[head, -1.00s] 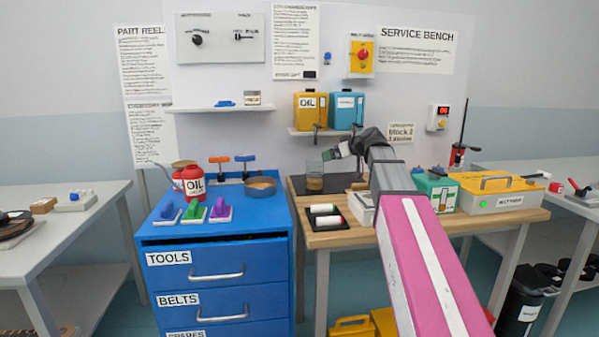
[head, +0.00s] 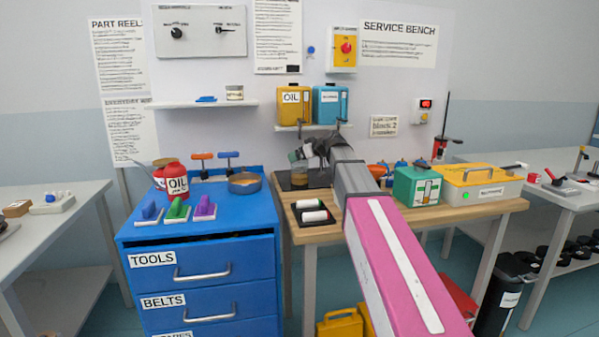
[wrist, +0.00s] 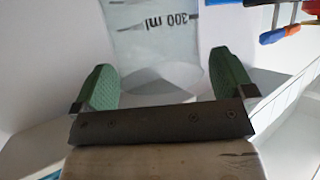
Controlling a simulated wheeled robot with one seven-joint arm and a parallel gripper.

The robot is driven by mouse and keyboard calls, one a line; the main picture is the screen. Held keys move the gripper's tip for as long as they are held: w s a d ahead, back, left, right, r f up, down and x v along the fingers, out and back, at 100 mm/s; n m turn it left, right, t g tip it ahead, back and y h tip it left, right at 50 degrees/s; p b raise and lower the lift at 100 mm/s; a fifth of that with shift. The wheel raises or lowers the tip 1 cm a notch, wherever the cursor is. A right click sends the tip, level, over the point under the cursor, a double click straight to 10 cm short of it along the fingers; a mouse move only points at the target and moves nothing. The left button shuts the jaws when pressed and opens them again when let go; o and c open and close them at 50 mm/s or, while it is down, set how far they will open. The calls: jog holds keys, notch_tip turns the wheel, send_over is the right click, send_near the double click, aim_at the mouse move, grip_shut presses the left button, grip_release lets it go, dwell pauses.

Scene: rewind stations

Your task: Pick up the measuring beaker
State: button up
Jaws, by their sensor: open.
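The measuring beaker (head: 300,179) is a clear vessel with brownish contents low down, on the dark mat at the back left of the wooden bench. In the wrist view the beaker (wrist: 155,35) shows upside down with a "300 ml" mark, ahead of and between my green fingertips. My gripper (head: 302,157) is at the beaker's upper part in the head view, partly hidden by my wrist. In the wrist view my gripper (wrist: 165,72) is open, with a clear gap between its fingers. I cannot tell whether a finger touches the glass.
The yellow oil can (head: 293,106) and blue can (head: 330,104) stand on a shelf just above. A black tray with white rolls (head: 313,216) lies in front of the mat. A green box (head: 417,187) and a yellow case (head: 478,193) stand to the right. The blue drawer cabinet (head: 210,262) adjoins on the left.

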jog(key=shift+x, duration=0.8)
jog(key=shift+r, duration=0.1)
jog(key=c, duration=1.3)
